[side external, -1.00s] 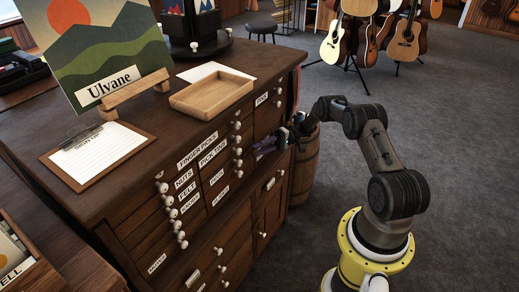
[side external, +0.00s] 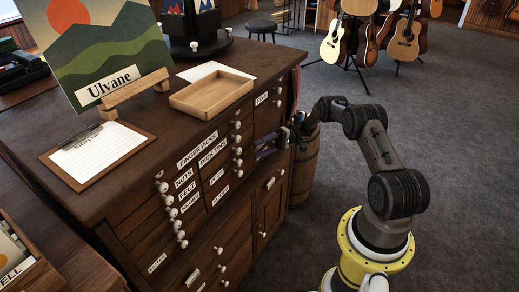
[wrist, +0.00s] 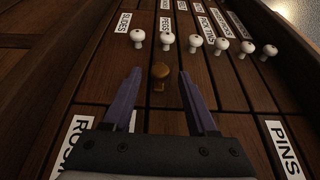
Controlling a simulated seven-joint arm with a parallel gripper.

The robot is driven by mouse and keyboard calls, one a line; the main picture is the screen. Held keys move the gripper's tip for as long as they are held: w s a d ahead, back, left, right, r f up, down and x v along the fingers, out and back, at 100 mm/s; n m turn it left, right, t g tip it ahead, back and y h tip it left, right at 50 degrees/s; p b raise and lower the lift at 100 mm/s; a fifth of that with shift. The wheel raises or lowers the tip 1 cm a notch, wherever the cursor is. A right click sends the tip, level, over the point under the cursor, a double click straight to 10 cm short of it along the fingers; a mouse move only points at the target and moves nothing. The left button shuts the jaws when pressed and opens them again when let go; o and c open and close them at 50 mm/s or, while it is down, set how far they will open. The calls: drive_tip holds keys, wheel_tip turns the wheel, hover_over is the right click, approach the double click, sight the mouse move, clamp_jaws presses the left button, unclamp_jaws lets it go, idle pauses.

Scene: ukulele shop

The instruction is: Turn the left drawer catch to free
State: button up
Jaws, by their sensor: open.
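A small brass-coloured catch (wrist: 159,72) with a short stem shows on the cabinet's drawer front in the wrist view. My gripper (wrist: 160,76) is open, with one purple finger on each side of the catch and a visible gap to each. I cannot tell how far the fingertips are from the wood. In the side external view my gripper (side external: 266,146) is at the upper right of the dark wooden cabinet's (side external: 120,188) drawer front, and the catch is hidden there. Only one catch shows, so I cannot tell which drawer it locks.
A wooden tray (side external: 212,95) and a clipboard (side external: 98,152) lie on the cabinet top. A barrel (side external: 305,165) stands close behind my gripper.

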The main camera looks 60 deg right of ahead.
drive_tip(key=v, duration=0.7)
drive_tip(key=shift+a, duration=0.1)
drive_tip(key=s+a+r+n+g+h, duration=0.3)
drive_tip(key=s+a+r+g, duration=0.2)
drive_tip(key=a+r, duration=0.6)
drive_tip(key=s+a+r+n+g+h, duration=0.3)
drive_tip(key=s+a+r+g, duration=0.15)
drive_tip(key=a+r, duration=0.65)
drive_tip(key=s+a+r+t+h, duration=0.3)
drive_tip(key=s+r+t+h, duration=0.1)
drive_tip(key=s, duration=0.4)
drive_tip(key=s+a+r+m+t+h, duration=0.1)
drive_tip(key=s+a+r+t+h, duration=0.1)
drive_tip(key=s+r+t+h, duration=0.2)
drive_tip(key=shift+s+a+r+h, duration=0.35)
drive_tip(key=shift+s+h, duration=1.05)
drive_tip(key=shift+s, duration=0.6)
